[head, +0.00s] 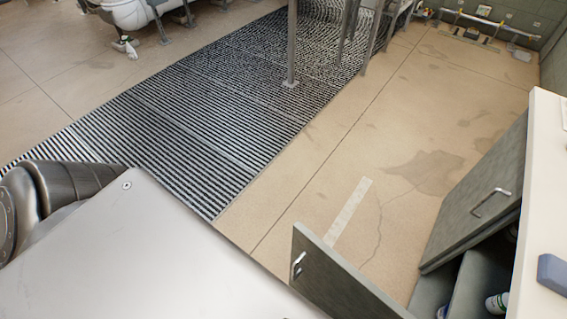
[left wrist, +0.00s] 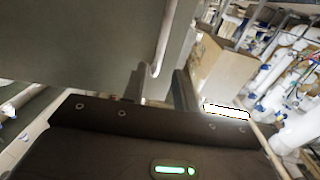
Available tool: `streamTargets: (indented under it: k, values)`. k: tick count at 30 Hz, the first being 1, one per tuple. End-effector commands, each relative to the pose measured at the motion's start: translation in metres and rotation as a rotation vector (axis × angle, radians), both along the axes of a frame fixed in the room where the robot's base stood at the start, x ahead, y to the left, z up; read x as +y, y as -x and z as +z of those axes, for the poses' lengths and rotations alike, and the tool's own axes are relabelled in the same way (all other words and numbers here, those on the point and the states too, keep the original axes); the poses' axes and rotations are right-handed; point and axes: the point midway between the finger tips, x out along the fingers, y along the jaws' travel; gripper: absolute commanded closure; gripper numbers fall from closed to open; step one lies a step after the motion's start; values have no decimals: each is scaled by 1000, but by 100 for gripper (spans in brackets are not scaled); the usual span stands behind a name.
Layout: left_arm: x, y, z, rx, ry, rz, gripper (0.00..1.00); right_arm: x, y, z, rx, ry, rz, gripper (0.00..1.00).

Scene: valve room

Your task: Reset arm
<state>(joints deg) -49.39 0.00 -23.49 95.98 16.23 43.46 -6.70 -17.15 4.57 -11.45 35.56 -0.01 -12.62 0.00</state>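My left gripper (left wrist: 161,92) shows in the left wrist view with its two dark fingers apart. A bent metal handle (left wrist: 165,38) on a grey-green panel (left wrist: 75,40) reaches down close to the gap between the fingers. I cannot tell whether it touches them or lies between them. No gripper shows in the head view. A grey metal part of my own body fills its lower left. My right gripper is out of sight.
A cabinet at the right has two open grey doors, one nearer (head: 335,285) and one farther (head: 480,195), each with a metal handle. A blue block (head: 552,273) lies on its white top (head: 545,170). Tan floor (head: 330,185) and striped grating (head: 215,110) lie beyond.

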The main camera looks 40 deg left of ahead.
Motion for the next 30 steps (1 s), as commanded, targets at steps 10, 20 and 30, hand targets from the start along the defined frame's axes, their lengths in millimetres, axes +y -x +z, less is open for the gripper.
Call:
streamTargets:
  k: [10,20,30]
  values:
    - [1,16,1,-2,0,1,71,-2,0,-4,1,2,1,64]
    - [1,16,1,-1,0,1,71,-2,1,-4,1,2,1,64]
    - [0,13,-49,121,-24,-47,71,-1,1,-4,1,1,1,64]
